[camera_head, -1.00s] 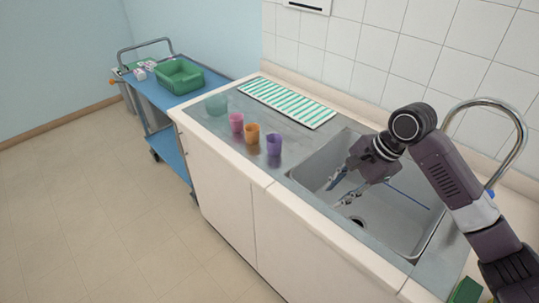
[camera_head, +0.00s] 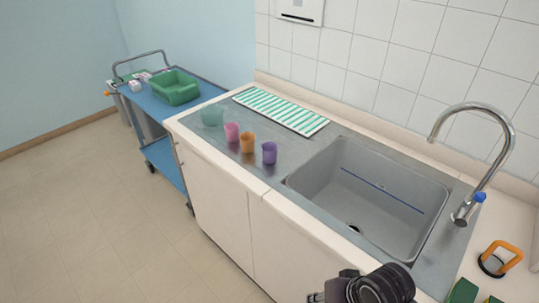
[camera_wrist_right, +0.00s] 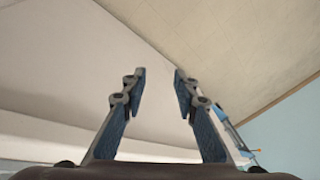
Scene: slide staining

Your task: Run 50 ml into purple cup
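The purple cup (camera_head: 269,153) stands upright on the steel drainboard, just left of the sink (camera_head: 415,190). The tap (camera_head: 499,140) rises at the sink's right back, with a blue knob (camera_head: 480,197) at its base. No water stream shows from the spout. My right arm shows only at the bottom edge of the head view, in front of the counter and well away from the cup. In the right wrist view my right gripper (camera_wrist_right: 158,80) is open, with nothing between its fingers. My left gripper is not in view. The inside of the purple cup cannot be made out.
An orange cup (camera_head: 247,142), a pink cup (camera_head: 232,132) and a translucent green beaker (camera_head: 212,116) stand in a row left of the purple cup. A striped mat (camera_head: 280,110) lies behind. The sink holds no vessel.

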